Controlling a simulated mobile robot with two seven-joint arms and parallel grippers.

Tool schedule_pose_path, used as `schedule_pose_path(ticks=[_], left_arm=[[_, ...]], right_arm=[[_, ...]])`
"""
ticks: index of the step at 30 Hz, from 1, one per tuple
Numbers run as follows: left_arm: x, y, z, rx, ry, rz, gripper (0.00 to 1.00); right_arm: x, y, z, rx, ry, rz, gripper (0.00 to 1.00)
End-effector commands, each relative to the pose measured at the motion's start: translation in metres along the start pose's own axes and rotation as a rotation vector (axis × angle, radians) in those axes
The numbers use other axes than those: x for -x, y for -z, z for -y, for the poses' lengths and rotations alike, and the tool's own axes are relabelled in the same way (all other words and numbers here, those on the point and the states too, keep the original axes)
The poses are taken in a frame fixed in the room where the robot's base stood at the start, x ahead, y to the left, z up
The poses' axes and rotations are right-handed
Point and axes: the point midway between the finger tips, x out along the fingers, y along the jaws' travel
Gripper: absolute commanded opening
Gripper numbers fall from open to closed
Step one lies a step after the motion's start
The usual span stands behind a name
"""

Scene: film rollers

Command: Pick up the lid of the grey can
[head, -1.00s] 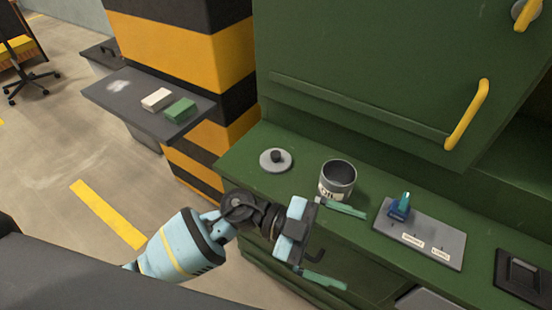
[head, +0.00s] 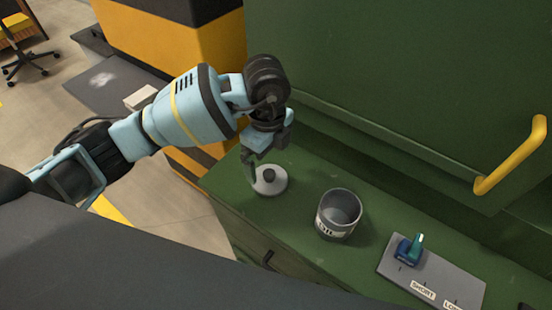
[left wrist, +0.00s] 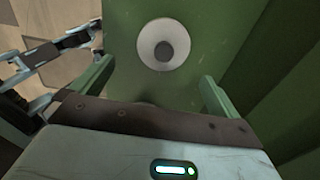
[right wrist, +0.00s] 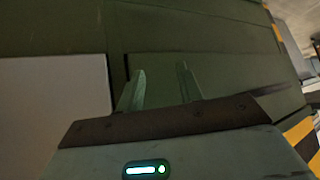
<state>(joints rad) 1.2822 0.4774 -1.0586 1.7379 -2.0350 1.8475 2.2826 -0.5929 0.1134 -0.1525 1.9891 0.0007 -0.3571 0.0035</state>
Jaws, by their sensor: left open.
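The grey lid (head: 276,187), a round disc with a dark knob, lies flat on the green counter, left of the can. The grey can (head: 325,222) stands upright and open at the top, with a label on its side. My left gripper (head: 262,163) is above the lid, pointing down, and partly covers its far left side. In the left wrist view my left gripper (left wrist: 158,84) is open and empty, and the lid (left wrist: 150,49) shows beyond the gap between its fingers. My right gripper (right wrist: 162,78) shows only in the right wrist view, fingers apart with nothing between them.
A grey board (head: 447,279) with labels and a blue-green piece (head: 410,248) lies right of the can. A yellow handle (head: 512,157) sticks out from the green cabinet (head: 370,75) behind. A side shelf (head: 98,92) holds a white block (head: 140,98).

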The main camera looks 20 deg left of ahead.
Motion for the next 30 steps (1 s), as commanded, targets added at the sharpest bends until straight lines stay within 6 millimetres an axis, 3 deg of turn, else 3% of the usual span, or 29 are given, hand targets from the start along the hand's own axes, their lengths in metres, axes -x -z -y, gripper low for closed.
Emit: schedule_pose_path(ticks=[8,13,22,30], left_arm=[[-0.001,-0.002,0.000,0.006,0.000,0.008,1.00],[-0.015,-0.002,0.000,0.006,-0.003,0.006,1.00],[-0.029,-0.002,0.000,0.005,-0.001,0.007,1.00],[-0.066,-0.004,0.001,0.005,-0.004,0.005,1.00]], right_arm=[[0.004,-0.012,0.002,-0.003,0.002,0.025,0.36],[0.006,-0.022,0.003,-0.005,0.003,0.045,0.36],[0.004,-0.018,0.002,-0.002,0.003,0.035,0.36],[0.003,-0.019,0.002,-0.003,0.004,0.037,0.36]])
